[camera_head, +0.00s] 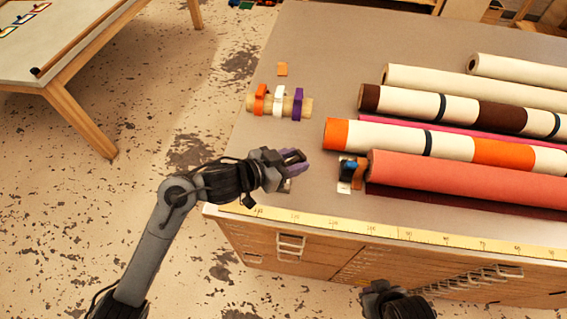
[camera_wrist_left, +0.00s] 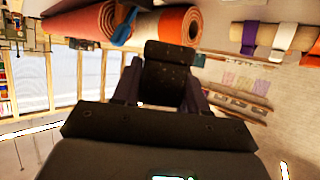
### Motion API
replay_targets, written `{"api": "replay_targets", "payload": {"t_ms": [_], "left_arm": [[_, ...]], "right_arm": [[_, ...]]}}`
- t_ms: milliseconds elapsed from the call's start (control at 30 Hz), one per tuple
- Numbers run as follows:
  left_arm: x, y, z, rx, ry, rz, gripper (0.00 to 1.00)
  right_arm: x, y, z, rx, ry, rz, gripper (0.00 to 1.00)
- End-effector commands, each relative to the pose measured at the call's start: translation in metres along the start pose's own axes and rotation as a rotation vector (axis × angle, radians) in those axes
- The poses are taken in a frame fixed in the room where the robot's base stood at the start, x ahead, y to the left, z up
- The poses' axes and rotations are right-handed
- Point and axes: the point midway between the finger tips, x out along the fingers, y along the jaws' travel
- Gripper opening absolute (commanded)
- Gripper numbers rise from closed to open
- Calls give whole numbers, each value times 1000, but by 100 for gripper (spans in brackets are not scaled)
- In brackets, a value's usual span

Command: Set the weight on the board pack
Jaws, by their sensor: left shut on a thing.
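My left gripper (camera_head: 292,164) is over the near left part of the grey table, left of the rolls. It is shut on a dark block, which I take to be the weight (camera_head: 294,156). In the left wrist view the weight (camera_wrist_left: 168,72) sits between the fingers. A small greyish patch (camera_head: 285,186) shows partly under the gripper; I cannot tell what it is. I cannot pick out the board pack with certainty. My right gripper (camera_head: 378,288) is at the bottom edge, in front of the table, and its jaws cannot be made out.
Several long rolls, including a coral one (camera_head: 450,175), lie on the right of the table. A blue-and-black object (camera_head: 348,167) is by their ends, near small cards. A short banded roll (camera_head: 279,105) lies at the left. A yellow ruler strip (camera_head: 400,234) runs along the front edge.

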Motion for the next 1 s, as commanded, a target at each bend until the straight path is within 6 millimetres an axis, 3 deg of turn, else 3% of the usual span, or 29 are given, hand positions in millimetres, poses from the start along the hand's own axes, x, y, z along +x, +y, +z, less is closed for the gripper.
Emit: {"api": "replay_targets", "payload": {"t_ms": [100,333,567,833,1000], "left_arm": [[9,-23,9,-1,5,-3,0],[18,-47,20,0,6,-2,0],[22,-51,26,1,6,-1,0],[33,-51,54,0,6,0,0],[35,-51,59,2,7,-1,0]], "right_arm": [[6,0,3,-1,-2,2,0],[10,2,4,-8,-3,8,0],[12,4,6,-13,-5,12,0],[19,3,8,-10,-4,10,0],[19,2,8,-6,-4,7,0]]}}
